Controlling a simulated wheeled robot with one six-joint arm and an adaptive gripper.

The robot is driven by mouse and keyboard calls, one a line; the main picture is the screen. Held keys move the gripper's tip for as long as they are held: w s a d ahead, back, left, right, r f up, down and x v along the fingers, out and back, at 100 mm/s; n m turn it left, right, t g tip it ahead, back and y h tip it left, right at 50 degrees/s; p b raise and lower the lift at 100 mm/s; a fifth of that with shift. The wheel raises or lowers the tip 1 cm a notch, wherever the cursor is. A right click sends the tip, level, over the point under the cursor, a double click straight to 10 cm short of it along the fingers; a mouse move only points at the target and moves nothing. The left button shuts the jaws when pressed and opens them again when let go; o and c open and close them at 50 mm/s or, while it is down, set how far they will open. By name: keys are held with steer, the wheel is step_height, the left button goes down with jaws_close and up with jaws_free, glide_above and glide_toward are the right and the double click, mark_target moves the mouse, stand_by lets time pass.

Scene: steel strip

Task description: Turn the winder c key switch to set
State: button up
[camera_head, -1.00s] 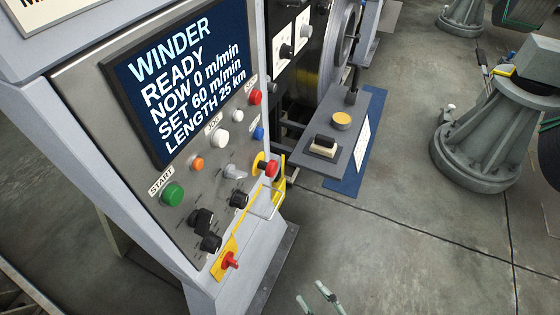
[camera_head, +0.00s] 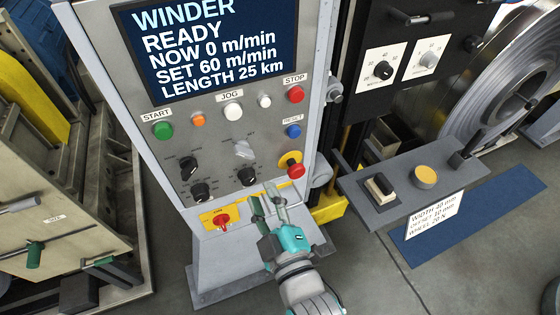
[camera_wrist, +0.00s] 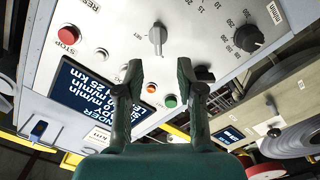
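The WINDER panel (camera_head: 215,140) faces me in the head view. Its silver-grey key switch (camera_head: 243,150) sits below the JOG buttons, with a small SET label just above it. In the wrist view the key switch (camera_wrist: 157,38) stands beyond the fingertips, its grip roughly upright in the picture, with SET to its left. My gripper (camera_head: 266,198) is in front of the lower panel, below and right of the switch. The wrist view shows its two fingers (camera_wrist: 158,72) apart with nothing between them, not touching the switch.
Black knobs (camera_head: 201,192) surround the switch's lower side. A red emergency button (camera_head: 296,171) on yellow sits right of it, near a yellow guard. A grey shelf (camera_head: 395,205) with controls juts out at right.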

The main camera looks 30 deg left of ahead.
mark_target(246, 157)
steer(key=x, duration=1.1)
steer(key=shift+s+r, duration=0.1)
steer(key=shift+r, duration=0.3)
steer(key=shift+c, duration=0.2)
jaws_close()
